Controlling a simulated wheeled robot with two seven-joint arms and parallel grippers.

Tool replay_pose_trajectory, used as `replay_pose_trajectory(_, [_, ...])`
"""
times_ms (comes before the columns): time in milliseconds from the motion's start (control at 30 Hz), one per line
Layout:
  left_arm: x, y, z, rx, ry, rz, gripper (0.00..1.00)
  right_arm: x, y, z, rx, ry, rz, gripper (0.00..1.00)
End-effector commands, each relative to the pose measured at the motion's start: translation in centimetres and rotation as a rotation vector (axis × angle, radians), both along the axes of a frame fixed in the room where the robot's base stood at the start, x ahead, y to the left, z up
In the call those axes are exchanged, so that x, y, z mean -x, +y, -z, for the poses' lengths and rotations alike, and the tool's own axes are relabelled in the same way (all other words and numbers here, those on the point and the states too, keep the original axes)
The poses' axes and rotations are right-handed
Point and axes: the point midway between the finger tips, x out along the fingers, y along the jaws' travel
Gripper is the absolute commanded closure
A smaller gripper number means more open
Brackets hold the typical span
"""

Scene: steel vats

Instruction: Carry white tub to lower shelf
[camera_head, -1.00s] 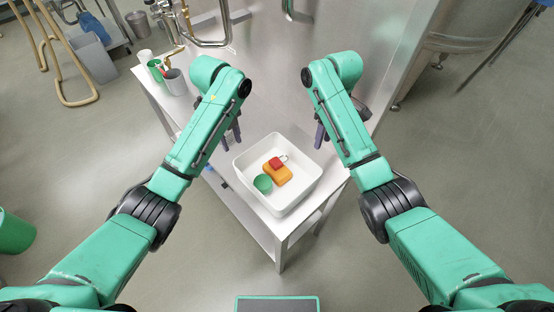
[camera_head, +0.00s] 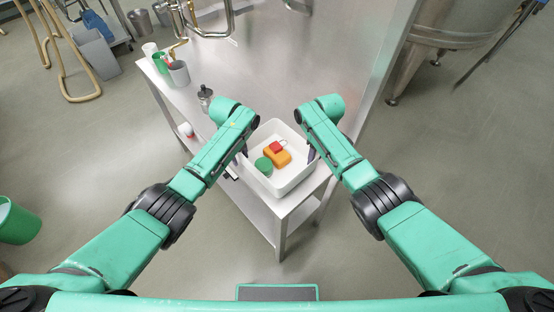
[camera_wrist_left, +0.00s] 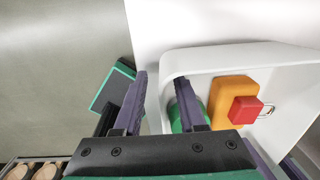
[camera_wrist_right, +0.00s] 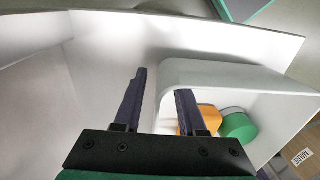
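The white tub (camera_head: 288,185) stands on the near end of the steel table's top. In it lie an orange block (camera_head: 281,158), a red padlock (camera_head: 277,147) and a green round container (camera_head: 264,166). My left gripper (camera_wrist_left: 165,92) is at the tub's left side, its open fingers either side of the tub wall, with gaps showing. My right gripper (camera_wrist_right: 161,95) is at the right side, also open, one finger inside and one outside the wall. In the head view, my arms partly hide both grippers. The lower shelf (camera_head: 302,212) shows under the table top.
A dark-capped bottle (camera_head: 205,98), a grey cup (camera_head: 179,73) and a green cup (camera_head: 160,63) stand along the table's left edge. A green bin (camera_head: 16,222) stands at far left. Floor in front is clear.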

Motion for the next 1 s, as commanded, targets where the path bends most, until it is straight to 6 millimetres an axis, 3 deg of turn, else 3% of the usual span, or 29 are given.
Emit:
replay_pose_trajectory(300, [-0.03,-0.03,0.51,0.0,-0.001,0.0,0.6,0.02,0.01,0.54,0.0,-0.001,0.0,0.6])
replay_pose_trajectory(333, [-0.03,-0.03,0.51,0.0,-0.001,0.0,0.64,0.02,0.01,0.53,0.0,-0.001,0.0,0.64])
replay_pose_trajectory(433, [-0.03,-0.03,0.5,0.001,-0.001,0.0,1.0,0.02,0.01,0.52,-0.001,-0.001,0.0,1.0])
replay_pose_trajectory(1000, [-0.01,-0.02,0.53,0.001,-0.001,-0.001,1.0,0.05,-0.01,0.57,0.0,0.0,0.0,1.0])
